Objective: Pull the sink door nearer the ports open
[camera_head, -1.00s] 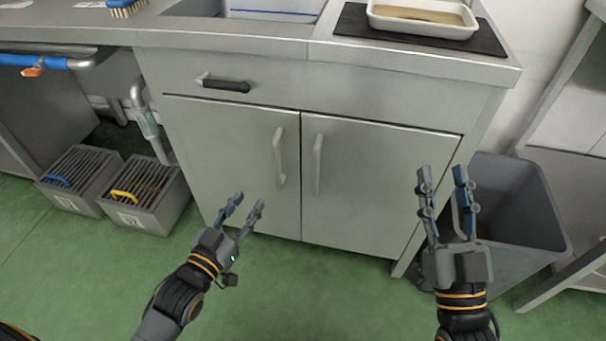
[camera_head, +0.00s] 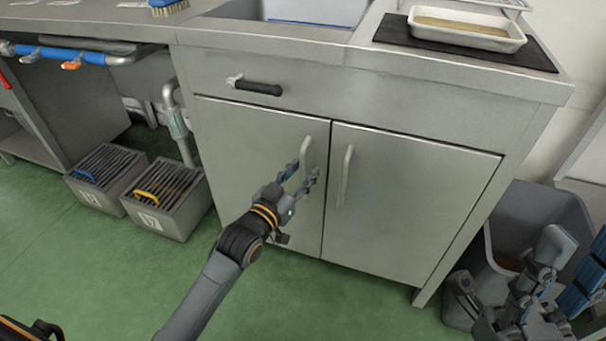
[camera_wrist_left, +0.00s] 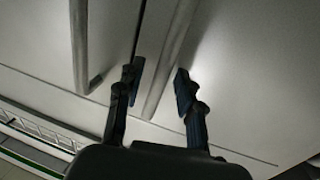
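The sink cabinet has two closed grey doors, a left door (camera_head: 262,150) and a right door (camera_head: 400,200), with upright bar handles by the middle seam. My left gripper (camera_head: 301,173) is open in front of the left door's handle (camera_head: 305,152). In the left wrist view, which appears upside down, this handle (camera_wrist_left: 168,65) runs between the two spread fingers (camera_wrist_left: 157,88), with gaps on both sides. The right door's handle (camera_head: 345,175) stands clear to the right. My right gripper (camera_head: 545,285) is at the lower right, partly cut off; its finger opening is unclear. I cannot identify the ports.
A grey bin (camera_head: 525,215) stands right of the cabinet, behind my right gripper. Two slatted crates (camera_head: 165,205) and a pipe (camera_head: 178,125) are on the left. Green floor (camera_head: 330,300) in front is clear.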

